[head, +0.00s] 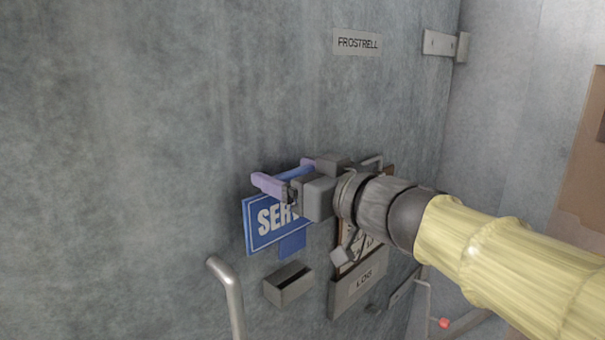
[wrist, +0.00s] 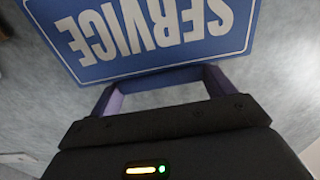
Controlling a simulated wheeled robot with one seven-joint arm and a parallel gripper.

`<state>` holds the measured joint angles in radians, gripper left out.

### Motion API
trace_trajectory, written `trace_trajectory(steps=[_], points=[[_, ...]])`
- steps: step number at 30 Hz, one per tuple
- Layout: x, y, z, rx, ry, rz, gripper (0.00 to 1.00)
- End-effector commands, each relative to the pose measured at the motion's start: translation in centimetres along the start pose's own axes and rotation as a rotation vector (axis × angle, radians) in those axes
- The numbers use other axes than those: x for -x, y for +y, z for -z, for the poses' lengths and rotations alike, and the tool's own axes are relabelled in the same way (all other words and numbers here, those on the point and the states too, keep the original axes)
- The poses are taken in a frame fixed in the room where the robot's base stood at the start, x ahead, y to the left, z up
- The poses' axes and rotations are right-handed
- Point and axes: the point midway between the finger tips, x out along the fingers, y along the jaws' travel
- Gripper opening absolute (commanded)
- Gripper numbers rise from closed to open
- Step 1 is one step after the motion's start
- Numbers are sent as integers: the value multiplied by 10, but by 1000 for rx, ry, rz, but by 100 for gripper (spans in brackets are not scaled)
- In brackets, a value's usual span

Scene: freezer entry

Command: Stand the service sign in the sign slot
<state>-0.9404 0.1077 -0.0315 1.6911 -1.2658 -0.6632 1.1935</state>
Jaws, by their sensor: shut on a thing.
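The service sign (head: 262,222) is a blue board with white lettering and a blue tab (head: 292,245) below it. My gripper (head: 287,175) has lavender fingers, shut on the sign at its upper edge. The sign hangs below the fingers, roughly upright, its right part hidden behind my gripper. In the wrist view the sign (wrist: 160,30) appears upside down beyond the fingertips. The sign slot looks to be the grey open-topped box (head: 288,285) on the wall, below the tab. A visible gap separates the tab from the box.
A LOG holder (head: 360,285) with papers is on the wall right of the box, partly behind my arm. A metal handle (head: 231,295) stands out at the lower left. A FROSTRELL plate (head: 357,42) and a hinge (head: 445,44) are higher up. The wall at left is bare.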

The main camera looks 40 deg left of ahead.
Motion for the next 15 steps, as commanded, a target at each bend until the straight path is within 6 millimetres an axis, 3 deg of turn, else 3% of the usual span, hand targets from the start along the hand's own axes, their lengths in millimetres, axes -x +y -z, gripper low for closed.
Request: trace_trajectory(steps=[15], points=[[0,0,-31,2,1,0,63]])
